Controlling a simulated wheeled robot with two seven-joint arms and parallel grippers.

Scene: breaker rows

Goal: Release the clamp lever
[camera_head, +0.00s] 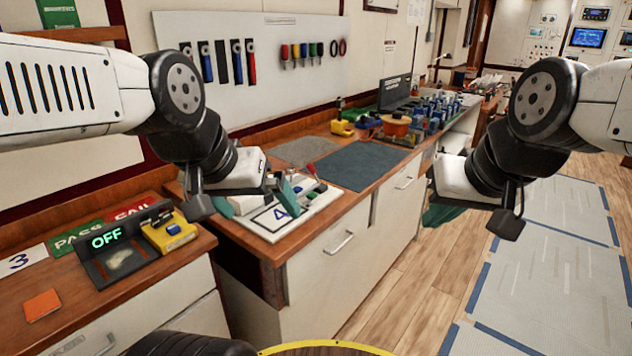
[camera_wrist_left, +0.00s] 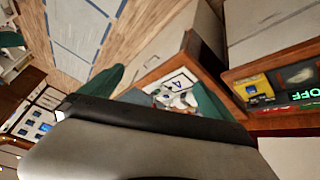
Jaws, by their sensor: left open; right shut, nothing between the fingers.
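A white board (camera_head: 313,212) with a black marking lies on the wooden counter and carries a small clamp fixture. A lever with a red tip (camera_head: 312,169) sticks up at its back; I take this for the clamp lever. My left gripper (camera_head: 254,200) is open over the board's left part, its green fingers apart, and it hides part of the fixture. In the left wrist view the board (camera_wrist_left: 181,84) shows between the open fingers of the left gripper (camera_wrist_left: 162,88); contact cannot be told. My right gripper (camera_head: 437,215) is shut and empty, over the floor right of the counter.
A panel reading OFF (camera_head: 105,245) and a yellow box (camera_head: 170,232) stand on the nearer bench at left. A dark grey mat (camera_head: 358,166) and a yellow tool (camera_head: 342,127) lie further back on the counter. The aisle floor (camera_head: 440,270) is clear.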

